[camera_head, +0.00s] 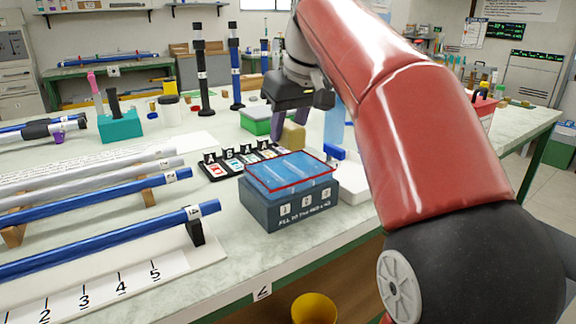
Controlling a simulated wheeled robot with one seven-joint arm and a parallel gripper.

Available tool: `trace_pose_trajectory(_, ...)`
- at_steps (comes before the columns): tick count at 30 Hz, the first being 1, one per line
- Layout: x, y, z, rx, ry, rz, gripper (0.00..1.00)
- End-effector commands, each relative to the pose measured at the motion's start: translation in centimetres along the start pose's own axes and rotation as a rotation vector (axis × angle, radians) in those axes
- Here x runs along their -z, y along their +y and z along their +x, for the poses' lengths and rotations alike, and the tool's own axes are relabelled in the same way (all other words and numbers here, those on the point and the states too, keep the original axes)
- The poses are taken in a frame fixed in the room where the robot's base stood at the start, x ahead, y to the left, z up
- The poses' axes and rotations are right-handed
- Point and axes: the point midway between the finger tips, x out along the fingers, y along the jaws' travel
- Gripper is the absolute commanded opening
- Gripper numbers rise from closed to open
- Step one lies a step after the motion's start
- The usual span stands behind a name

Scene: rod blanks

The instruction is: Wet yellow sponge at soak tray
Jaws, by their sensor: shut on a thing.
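My gripper (296,112) hangs down from the red arm, behind the soak tray as seen in the head view. It is shut on the yellow sponge (293,137), a dull yellow block just below the dark gripper body. The fingers are small and partly hidden. The soak tray (287,208) is a dark blue-grey box with numbered labels on its front. It has a red line around its top and light blue water inside. The sponge is beyond the tray's far edge; I cannot tell whether it touches the table.
A black rack of lettered cards (216,173) lies left of the tray. A green container (257,122) stands behind. Blue rods (100,237) lie on supports at left. A white tray (354,188) sits at right near my arm. A yellow bucket (314,308) is below the table edge.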

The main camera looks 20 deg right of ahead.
Motion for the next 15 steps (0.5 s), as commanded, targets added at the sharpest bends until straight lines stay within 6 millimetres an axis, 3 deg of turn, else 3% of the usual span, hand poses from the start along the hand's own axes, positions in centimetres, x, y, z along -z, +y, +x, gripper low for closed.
trace_pose_trajectory(10, 0.1, 0.0, -0.1, 0.0, 0.001, 0.0, 0.14)
trace_pose_trajectory(15, 0.6, 0.0, -1.3, -0.001, 0.003, 0.0, 0.14)
